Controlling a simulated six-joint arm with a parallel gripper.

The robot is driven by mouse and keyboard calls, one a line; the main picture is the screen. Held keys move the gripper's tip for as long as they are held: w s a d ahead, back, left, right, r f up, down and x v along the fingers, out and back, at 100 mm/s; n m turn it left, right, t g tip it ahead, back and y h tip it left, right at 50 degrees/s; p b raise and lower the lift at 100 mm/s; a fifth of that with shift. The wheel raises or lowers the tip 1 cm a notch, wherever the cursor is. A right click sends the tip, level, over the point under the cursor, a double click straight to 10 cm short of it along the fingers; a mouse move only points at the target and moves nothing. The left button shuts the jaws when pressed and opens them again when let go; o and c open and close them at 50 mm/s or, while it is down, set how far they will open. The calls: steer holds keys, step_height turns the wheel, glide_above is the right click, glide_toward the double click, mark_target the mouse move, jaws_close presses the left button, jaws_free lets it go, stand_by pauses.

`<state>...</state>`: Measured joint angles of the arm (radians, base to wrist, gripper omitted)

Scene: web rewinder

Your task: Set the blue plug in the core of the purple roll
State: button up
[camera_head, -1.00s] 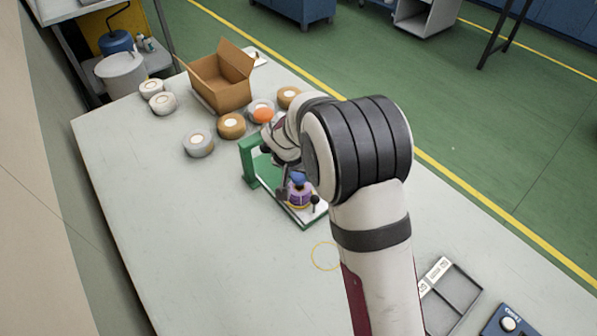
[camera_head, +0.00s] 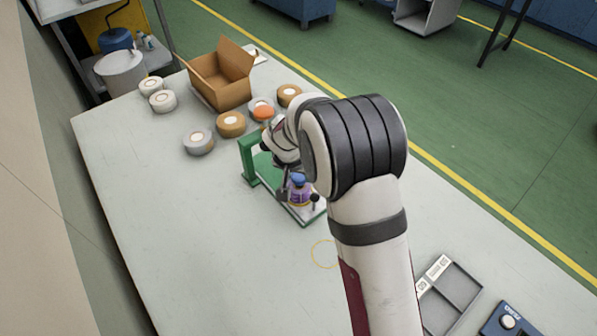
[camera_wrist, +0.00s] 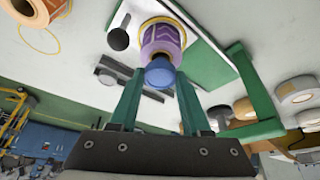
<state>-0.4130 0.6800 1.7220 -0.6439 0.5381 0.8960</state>
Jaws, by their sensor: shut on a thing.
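The purple roll (camera_head: 300,197) stands on the white plate of a green-framed stand; in the wrist view the roll (camera_wrist: 162,38) has pale bands at its ends. The blue plug (camera_head: 298,180) is at the top of the roll, and its round blue head (camera_wrist: 160,73) shows in the wrist view in line with the core. My gripper (camera_wrist: 160,82) is shut on the blue plug, with a teal finger on each side of it.
The green post (camera_head: 249,161) of the stand rises close to my gripper. Several tan and grey rolls (camera_head: 231,124), one with an orange top (camera_head: 263,113), lie near an open cardboard box (camera_head: 220,80). A grey tray (camera_head: 450,300) and a blue button box (camera_head: 508,322) are front right.

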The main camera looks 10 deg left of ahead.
steer(key=shift+f, duration=0.55)
stand_by(0.5)
steer(key=o, duration=1.5)
steer(key=shift+r, duration=3.75)
steer(key=s+d+r+m+g, duration=0.1)
steer(key=s+d+r+g, duration=0.1)
steer(key=s+d+r, duration=0.5)
steer(key=s+d+r+m+g, duration=0.1)
steer(key=s+d, duration=0.4)
steer(key=s, duration=0.7)
steer(key=s+y, duration=0.1)
steer(key=s, duration=0.4)
steer(key=s+m+g, duration=0.1)
steer(key=s, duration=0.4)
steer(key=s+y, duration=0.1)
steer(key=s, duration=0.4)
steer(key=shift+s+a+f+g+y, duration=0.1)
steer(key=shift+s+f+g+y, duration=0.05)
steer(key=shift+f+g+y, duration=0.15)
